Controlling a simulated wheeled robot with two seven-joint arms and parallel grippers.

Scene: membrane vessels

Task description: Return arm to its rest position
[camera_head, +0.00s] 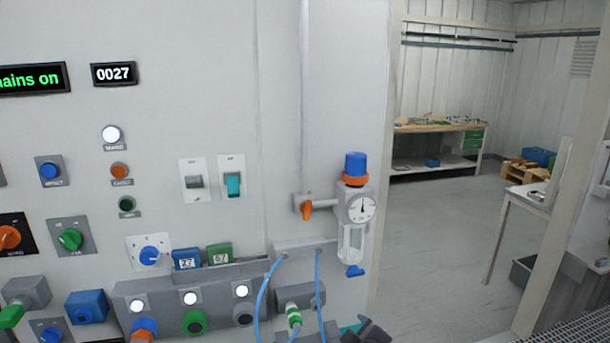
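A dark grey angular part (372,332) shows at the bottom edge, just right of the panel's lower fittings. It looks like the tip of my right gripper, but most of it is cut off by the frame. I cannot tell whether it is open or shut, or whether it touches the teal piece (350,328) beside it. My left gripper is not in view.
A grey control panel (225,80) with knobs, switches and sockets fills the left. A regulator with a gauge (361,208) and an orange-handled valve (306,210) stick out from it. Blue hoses (262,300) hang below. Open floor (430,240) lies to the right, with a workbench (435,127) behind.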

